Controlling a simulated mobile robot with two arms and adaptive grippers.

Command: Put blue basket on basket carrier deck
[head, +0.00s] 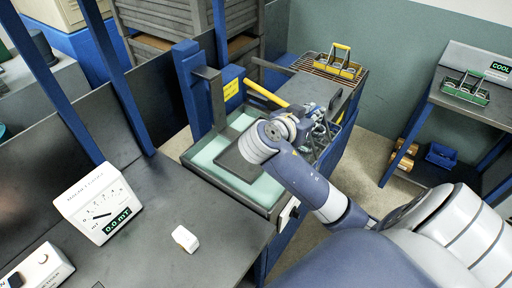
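The blue basket (441,156) sits low at the right, on the lower level under the dark-topped table, and looks small and partly shaded. A slatted brown deck (308,63), which may be the basket carrier deck, is at the back centre with a yellow basket (343,69) on it. My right arm comes in from the lower right. Its gripper (318,128) is over the machine at centre, far left of the blue basket. Its fingers blend with the metal parts there, so I cannot tell whether they are open. My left gripper is not in view.
A green basket (466,92) stands on the table at right, near a display reading COOL (499,68). Copper-coloured cylinders (403,153) lie left of the blue basket. A yellow bar (266,94) and a blue post (193,88) stand by the machine. A meter (99,203) is on the left bench.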

